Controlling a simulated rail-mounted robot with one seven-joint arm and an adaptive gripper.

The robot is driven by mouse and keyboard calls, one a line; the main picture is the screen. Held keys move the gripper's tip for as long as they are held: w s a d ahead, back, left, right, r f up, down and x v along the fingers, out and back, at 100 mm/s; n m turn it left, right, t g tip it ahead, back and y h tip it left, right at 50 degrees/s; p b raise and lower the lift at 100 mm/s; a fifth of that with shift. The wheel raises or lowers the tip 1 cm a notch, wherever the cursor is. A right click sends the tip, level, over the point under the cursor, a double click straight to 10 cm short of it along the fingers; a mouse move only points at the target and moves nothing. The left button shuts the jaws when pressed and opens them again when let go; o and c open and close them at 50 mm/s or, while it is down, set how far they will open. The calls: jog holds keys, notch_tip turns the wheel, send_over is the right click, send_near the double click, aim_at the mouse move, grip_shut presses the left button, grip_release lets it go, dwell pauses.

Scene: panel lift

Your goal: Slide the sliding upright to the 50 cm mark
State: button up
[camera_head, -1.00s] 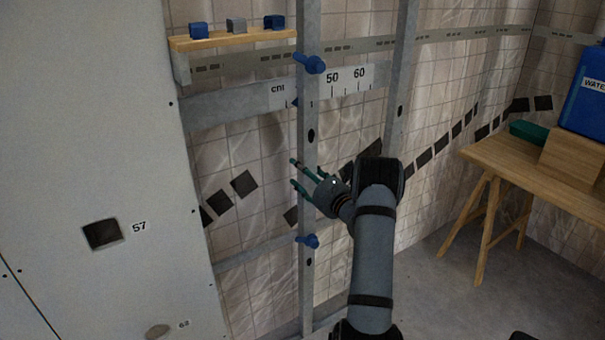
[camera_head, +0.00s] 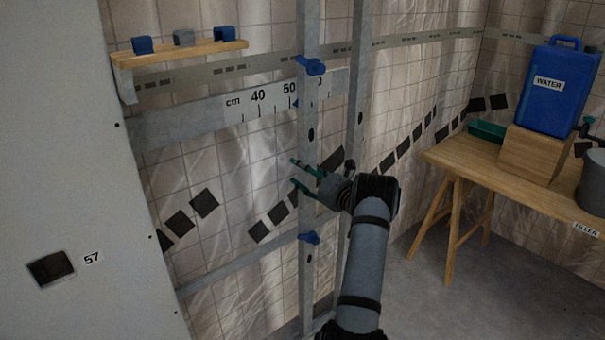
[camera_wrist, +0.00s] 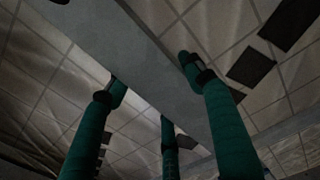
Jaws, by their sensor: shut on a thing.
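The sliding upright (camera_head: 307,116) is a grey metal stud with a blue clamp knob near its top (camera_head: 311,66) and another lower down (camera_head: 309,237). A small blue pointer (camera_head: 295,103) on its left edge lies at the scale (camera_head: 258,97), just below and right of the number 50. The upright covers part of the scale beyond; I cannot read the exact mark. My gripper (camera_head: 294,171) has its green fingers around the upright between the knobs, shut on it. In the wrist view the upright (camera_wrist: 110,32) runs diagonally between the fingers.
A second upright (camera_head: 357,100) stands close to the right. A grey panel (camera_head: 70,150) is at the left. A wooden ledge (camera_head: 190,52) holds small blue and grey blocks. A wooden table (camera_head: 445,158) with a blue water container (camera_head: 560,95) stands right.

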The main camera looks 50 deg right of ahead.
jog(key=o, duration=1.7)
jog(key=shift+a, duration=0.15)
jog(key=shift+o, duration=0.2)
jog(key=s+a, duration=0.1)
jog(key=s, duration=1.1)
jog(key=shift+a, duration=0.4)
jog(key=shift+w, duration=0.2)
jog(key=w, duration=0.3)
jog(key=w+d, duration=0.1)
jog(key=w, duration=0.7)
jog(key=shift+w+d, duration=0.2)
jog(key=shift+d, duration=0.2)
jog(key=shift+w, duration=0.2)
jog(key=shift+a, duration=0.4)
